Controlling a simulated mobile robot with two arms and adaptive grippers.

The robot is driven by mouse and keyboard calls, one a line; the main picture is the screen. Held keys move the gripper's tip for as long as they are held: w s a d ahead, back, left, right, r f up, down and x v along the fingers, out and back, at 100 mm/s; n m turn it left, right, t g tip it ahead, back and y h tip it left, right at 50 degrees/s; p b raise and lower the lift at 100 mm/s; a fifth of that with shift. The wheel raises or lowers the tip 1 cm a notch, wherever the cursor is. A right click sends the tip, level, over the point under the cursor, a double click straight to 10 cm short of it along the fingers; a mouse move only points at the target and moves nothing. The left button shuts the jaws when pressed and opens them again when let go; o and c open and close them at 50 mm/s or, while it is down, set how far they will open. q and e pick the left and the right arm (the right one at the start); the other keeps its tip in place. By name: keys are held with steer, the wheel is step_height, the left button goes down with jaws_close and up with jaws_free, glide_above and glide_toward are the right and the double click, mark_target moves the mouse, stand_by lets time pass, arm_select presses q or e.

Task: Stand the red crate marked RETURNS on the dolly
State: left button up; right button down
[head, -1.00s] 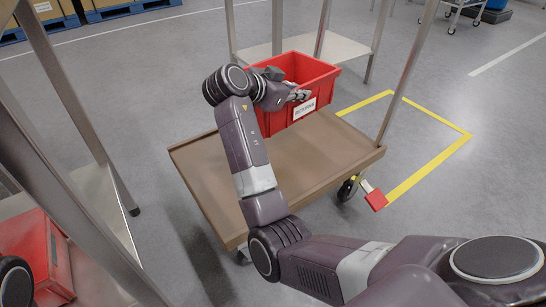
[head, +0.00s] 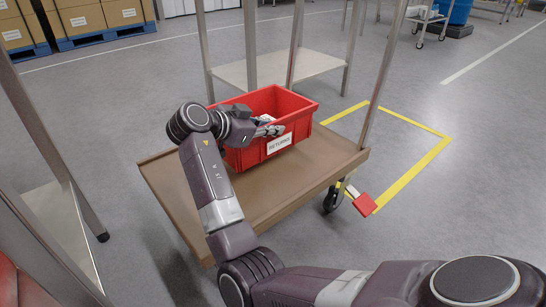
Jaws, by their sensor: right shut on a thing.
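The red crate (head: 297,125) has a white label reading RETURNS on its near side. It is upright and open at the top, over the back part of the brown dolly deck (head: 285,190). Its base looks level with the deck, but I cannot tell for sure whether it touches. The fingers partly cover the rim. My right arm hides some of the deck's left half. My left gripper is not in view.
Steel posts (head: 385,70) rise around the deck. A red pedal (head: 364,204) and a castor (head: 331,199) show at its right corner. A yellow floor outline (head: 425,163) lies to the right. A steel rack (head: 40,120) stands at left. A pale shelf (head: 318,64) is behind.

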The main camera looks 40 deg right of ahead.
mark_target(275, 145)
step_height(275, 145, down, 6)
steer(key=b, duration=0.3)
steer(key=shift+r, duration=0.15)
steer(key=c, duration=2.5)
jaws_free()
steer(key=shift+f, duration=0.2)
steer(key=o, duration=0.4)
steer(key=shift+r, duration=0.1)
